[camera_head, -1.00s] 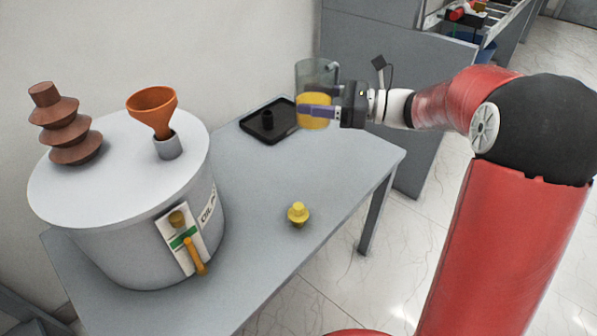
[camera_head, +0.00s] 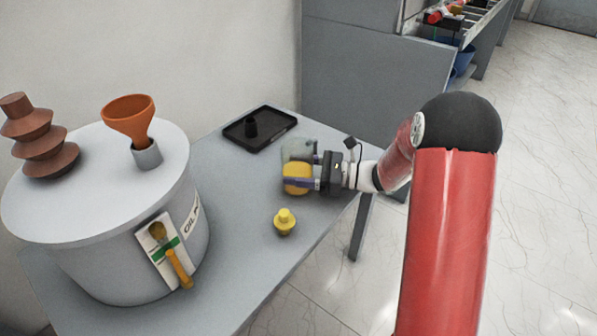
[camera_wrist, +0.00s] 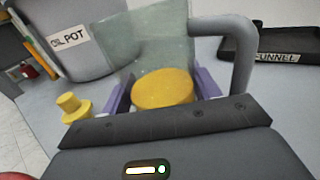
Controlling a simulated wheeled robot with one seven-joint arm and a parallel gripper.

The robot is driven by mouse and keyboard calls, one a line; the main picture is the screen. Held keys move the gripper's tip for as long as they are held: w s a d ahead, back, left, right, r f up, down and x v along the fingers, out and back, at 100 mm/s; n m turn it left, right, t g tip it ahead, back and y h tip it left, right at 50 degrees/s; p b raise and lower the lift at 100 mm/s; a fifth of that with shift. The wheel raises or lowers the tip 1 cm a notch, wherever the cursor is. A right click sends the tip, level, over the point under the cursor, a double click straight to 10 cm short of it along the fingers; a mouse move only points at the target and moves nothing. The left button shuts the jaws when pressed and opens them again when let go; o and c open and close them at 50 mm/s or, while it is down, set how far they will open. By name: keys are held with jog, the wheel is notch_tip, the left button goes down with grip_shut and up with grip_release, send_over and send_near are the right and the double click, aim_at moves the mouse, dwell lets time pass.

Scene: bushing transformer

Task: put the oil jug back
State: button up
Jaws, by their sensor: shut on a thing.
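The oil jug (camera_head: 299,152) is a clear container with yellow oil in its lower part and a grey handle. In the wrist view the jug (camera_wrist: 155,38) stands between the purple fingers, with its handle on the right. My gripper (camera_head: 299,183) is shut on the jug, low around the yellow part. It is over the right part of the grey table, behind the yellow plug. I cannot tell whether the jug's base touches the table.
A grey oil pot (camera_head: 105,235) with an orange funnel (camera_head: 129,117) and a brown ribbed bushing (camera_head: 38,140) stands at left. A yellow plug (camera_head: 285,222) is on the table (camera_head: 240,200). A black tray (camera_head: 276,128), labelled FUNNEL in the wrist view, lies behind the jug.

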jog(key=shift+f, duration=0.2)
jog(key=shift+f, duration=0.1)
jog(key=o, duration=1.2)
jog(key=shift+o, duration=0.2)
